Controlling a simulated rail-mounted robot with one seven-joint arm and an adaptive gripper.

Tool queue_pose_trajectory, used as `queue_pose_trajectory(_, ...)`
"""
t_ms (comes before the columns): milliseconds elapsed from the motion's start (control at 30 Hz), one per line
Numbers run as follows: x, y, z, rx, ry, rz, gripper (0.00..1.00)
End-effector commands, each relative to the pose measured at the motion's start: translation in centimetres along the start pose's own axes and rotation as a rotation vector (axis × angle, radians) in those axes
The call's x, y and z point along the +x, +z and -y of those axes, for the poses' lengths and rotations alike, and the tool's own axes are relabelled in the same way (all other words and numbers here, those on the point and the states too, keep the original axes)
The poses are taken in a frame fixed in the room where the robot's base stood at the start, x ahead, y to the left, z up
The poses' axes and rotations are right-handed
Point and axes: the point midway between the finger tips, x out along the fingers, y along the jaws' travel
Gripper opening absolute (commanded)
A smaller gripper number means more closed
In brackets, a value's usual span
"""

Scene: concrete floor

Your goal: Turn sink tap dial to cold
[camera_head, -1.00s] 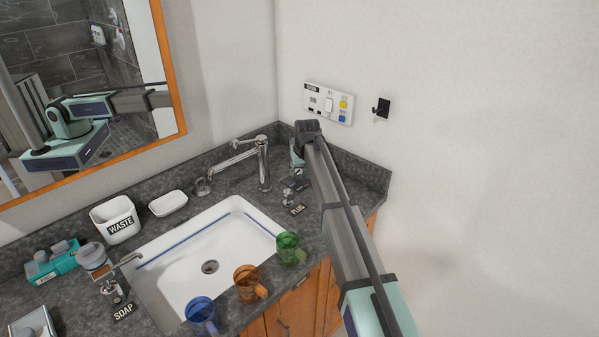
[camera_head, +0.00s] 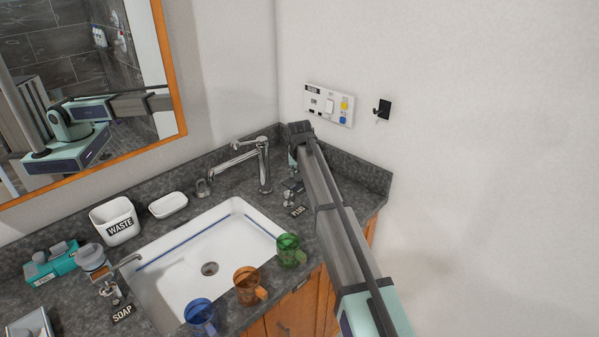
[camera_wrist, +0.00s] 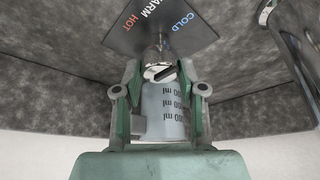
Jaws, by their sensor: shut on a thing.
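The tap dial (camera_wrist: 159,70) is a shiny metal knob in front of a dark plate (camera_wrist: 165,25) marked HOT, WARM and COLD in the wrist view. My gripper (camera_wrist: 159,76) has its green fingertips on either side of the dial and is shut on it. The dial's pointer setting is not clear. A pale translucent piece with ml markings (camera_wrist: 165,112) shows between the fingers, nearer the palm; I cannot tell if they touch it. In the head view my arm hides the dial. The chrome tap (camera_head: 263,165) stands left of my arm, behind the sink (camera_head: 190,262).
Green (camera_head: 289,249), orange (camera_head: 246,285) and blue (camera_head: 201,315) mugs line the sink's front edge. A plug control (camera_head: 289,197) is close left of my arm. A switch panel (camera_head: 329,104) and black hook (camera_head: 382,109) are on the wall.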

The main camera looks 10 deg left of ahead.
Motion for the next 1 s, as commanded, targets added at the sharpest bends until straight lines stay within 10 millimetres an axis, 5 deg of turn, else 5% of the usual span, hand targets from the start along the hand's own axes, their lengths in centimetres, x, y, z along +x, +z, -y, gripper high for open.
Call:
queue_pose_trajectory(33,0.1,0.1,0.0,0.001,0.0,0.002,0.44)
queue_pose_trajectory(100,0.1,0.1,0.0,0.001,0.0,0.001,0.65)
queue_pose_trajectory(567,-0.9,0.0,0.0,-0.001,-0.001,0.0,0.65)
queue_pose_trajectory(1000,-8.6,0.0,0.0,0.0,-0.001,-0.002,0.65)
